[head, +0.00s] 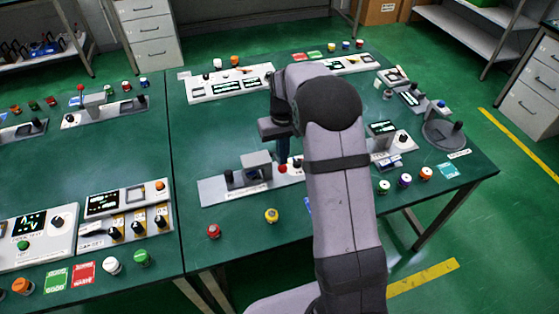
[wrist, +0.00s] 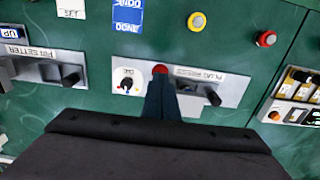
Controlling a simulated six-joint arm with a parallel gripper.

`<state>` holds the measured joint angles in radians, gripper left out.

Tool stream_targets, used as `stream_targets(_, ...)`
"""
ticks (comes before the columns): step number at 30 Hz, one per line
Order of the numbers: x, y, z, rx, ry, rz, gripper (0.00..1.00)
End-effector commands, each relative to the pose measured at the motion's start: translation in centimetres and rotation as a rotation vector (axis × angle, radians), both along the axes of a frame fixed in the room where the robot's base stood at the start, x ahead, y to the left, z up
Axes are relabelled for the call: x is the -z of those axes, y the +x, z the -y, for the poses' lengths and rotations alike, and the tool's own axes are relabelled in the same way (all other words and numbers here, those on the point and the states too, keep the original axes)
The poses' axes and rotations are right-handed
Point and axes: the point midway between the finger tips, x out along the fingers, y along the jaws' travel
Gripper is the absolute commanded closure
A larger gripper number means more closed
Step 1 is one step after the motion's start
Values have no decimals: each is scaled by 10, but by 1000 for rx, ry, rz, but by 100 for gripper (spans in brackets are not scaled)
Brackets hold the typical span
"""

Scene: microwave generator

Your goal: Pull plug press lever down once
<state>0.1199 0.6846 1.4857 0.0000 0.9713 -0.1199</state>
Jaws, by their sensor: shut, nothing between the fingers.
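The plug press (head: 215,190) is a light grey plate on the near part of the right table, with a grey block (head: 256,163) and a black knob (head: 228,178) on it. A red ball (head: 283,169), which looks like the lever's end, sits at the block's right side. In the wrist view the press label (wrist: 207,76) reads upside down, and the red ball (wrist: 160,69) shows just past my fingertips. My gripper (head: 284,160) is shut and empty, pointing down at the ball. I cannot tell whether it touches the ball. The fingers and arm hide part of the press.
A dial (wrist: 127,80) stands beside the ball on the same plate. Red (head: 214,231) and yellow (head: 271,215) buttons stand in front of the press. A pin setter (wrist: 35,70) is on the other side. The green table (head: 190,140) behind and left of the press is clear.

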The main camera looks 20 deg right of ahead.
Motion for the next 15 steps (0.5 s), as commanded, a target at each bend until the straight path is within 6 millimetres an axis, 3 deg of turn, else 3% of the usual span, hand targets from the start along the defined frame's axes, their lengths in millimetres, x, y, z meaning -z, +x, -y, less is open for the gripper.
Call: stream_targets(15,12,0,0,0,0,-1,100)
